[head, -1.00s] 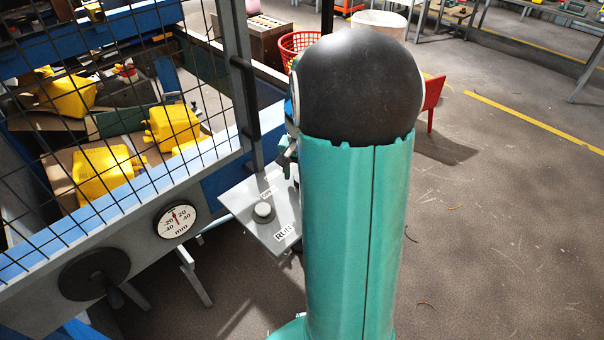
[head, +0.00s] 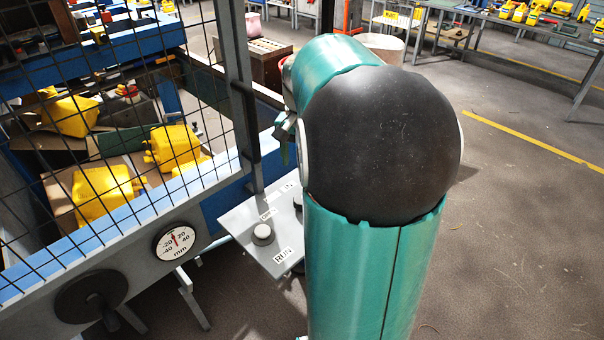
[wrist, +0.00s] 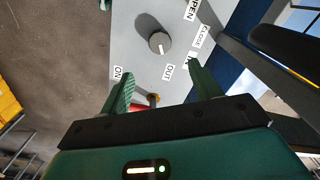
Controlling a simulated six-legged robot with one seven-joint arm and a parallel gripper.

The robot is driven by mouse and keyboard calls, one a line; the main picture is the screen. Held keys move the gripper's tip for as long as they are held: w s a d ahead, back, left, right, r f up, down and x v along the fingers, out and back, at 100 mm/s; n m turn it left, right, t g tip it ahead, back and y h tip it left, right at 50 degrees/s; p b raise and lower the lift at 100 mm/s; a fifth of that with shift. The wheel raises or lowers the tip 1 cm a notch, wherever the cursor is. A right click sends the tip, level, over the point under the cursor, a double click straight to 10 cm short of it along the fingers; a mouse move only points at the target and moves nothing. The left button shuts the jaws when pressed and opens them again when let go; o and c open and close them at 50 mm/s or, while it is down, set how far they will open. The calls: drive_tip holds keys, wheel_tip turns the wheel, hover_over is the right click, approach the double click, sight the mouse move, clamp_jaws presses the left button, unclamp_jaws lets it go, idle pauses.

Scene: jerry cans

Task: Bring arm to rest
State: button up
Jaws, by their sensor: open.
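My arm, teal with a black joint, fills the middle of the head view and hides much behind it. In the wrist view my gripper (wrist: 162,90) is open, its two green fingers apart with nothing held between them. Beyond the fingers is a grey control panel (wrist: 130,50) with a round knob (wrist: 159,43) and labels such as OPEN, CLOSE, ON and OUT. A small red and yellow part shows between the fingers, mostly hidden. In the head view only part of my gripper (head: 284,128) shows at the arm's left side, near the cage post.
A wire-mesh guard (head: 120,110) on the left encloses yellow jerry cans (head: 105,192). A dial gauge (head: 175,242) and a black handwheel (head: 91,296) sit on its front. The grey panel (head: 245,225) juts out beside my arm. The floor at right is open.

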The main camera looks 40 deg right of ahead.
drive_tip(key=shift+r, duration=0.55)
drive_tip(key=s+a+r+n+t, duration=0.1)
drive_tip(key=s+a+n, duration=0.4)
drive_tip(key=a, duration=0.8)
drive_tip(key=s+a+r+n+t, duration=0.1)
drive_tip(key=s+a+n+t, duration=0.3)
drive_tip(key=a, duration=0.9)
drive_tip(key=s+n, duration=0.1)
drive_tip(key=n, duration=0.1)
drive_tip(key=shift+s+a+r+n+t, duration=0.2)
drive_tip(key=shift+s+a+n+t, duration=0.1)
drive_tip(key=shift+s+a+n, duration=0.1)
